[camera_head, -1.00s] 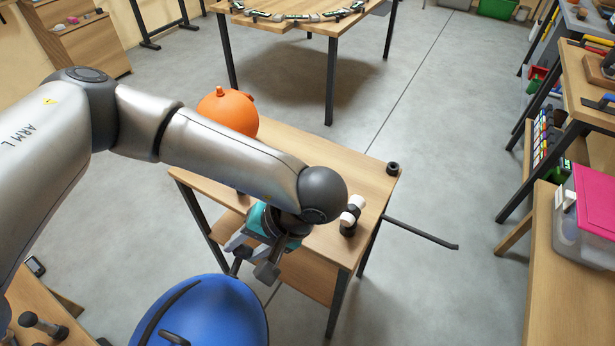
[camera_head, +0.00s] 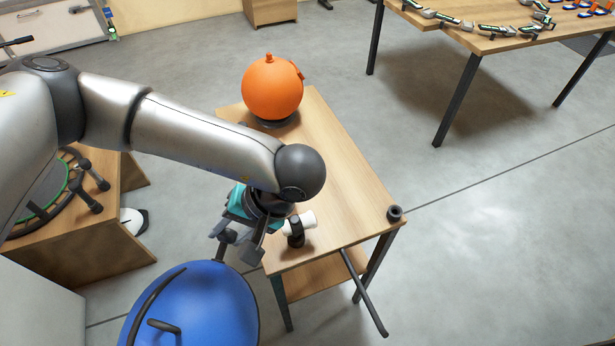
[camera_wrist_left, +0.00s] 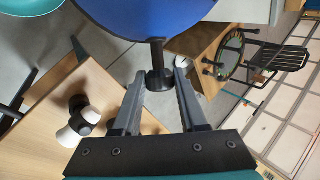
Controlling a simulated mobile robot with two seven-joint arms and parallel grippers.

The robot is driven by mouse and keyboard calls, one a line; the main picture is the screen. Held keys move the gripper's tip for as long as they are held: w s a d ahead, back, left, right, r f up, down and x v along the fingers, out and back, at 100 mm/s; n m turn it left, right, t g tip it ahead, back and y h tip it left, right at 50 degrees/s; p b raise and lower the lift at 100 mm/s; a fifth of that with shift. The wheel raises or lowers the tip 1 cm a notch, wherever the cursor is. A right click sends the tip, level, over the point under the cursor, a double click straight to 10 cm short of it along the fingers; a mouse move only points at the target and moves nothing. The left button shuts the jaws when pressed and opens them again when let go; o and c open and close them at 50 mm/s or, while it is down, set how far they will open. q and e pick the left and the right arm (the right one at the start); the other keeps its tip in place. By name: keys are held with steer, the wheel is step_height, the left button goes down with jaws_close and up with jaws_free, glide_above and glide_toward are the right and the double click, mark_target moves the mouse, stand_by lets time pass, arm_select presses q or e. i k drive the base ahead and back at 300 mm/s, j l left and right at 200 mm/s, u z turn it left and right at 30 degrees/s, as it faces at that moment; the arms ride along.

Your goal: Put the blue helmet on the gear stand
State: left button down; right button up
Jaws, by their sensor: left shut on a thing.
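The blue helmet (camera_head: 195,305) hangs at the bottom of the head view, over the floor in front of the wooden stand. It fills the top of the left wrist view (camera_wrist_left: 145,15). My left gripper (camera_head: 237,250) is shut on a dark stem with a round end that joins the helmet; the fingers flank it in the left wrist view (camera_wrist_left: 159,88). The gear stand (camera_head: 335,150) looks like a wooden-topped table with dark legs and a lower shelf. An orange helmet (camera_head: 272,88) sits on a dark base at its far end. My right gripper is not in view.
A white-and-black piece (camera_head: 298,230) stands at the stand's near edge, beside my gripper. A black ring (camera_head: 395,213) sits on its right corner. A dark rod (camera_head: 365,295) sticks out in front. Bare top lies between these and the orange helmet.

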mark_target(329, 174)
steer(key=i+l+u, duration=0.1)
steer(key=l+u, duration=0.3)
steer(key=l, duration=0.2)
steer(key=l+u, duration=0.4)
steer(key=l, duration=0.2)
steer(key=k+l+u, duration=0.1)
steer(key=l+u, duration=0.3)
steer(key=l, duration=0.15)
steer(key=l+u, duration=0.3)
steer(key=l, duration=0.2)
steer(key=k+l+u, duration=0.1)
steer(key=l+u, duration=0.2)
steer(key=l, duration=0.15)
steer(key=k+l+u, duration=0.15)
steer(key=l+u, duration=0.2)
steer(key=l, duration=0.1)
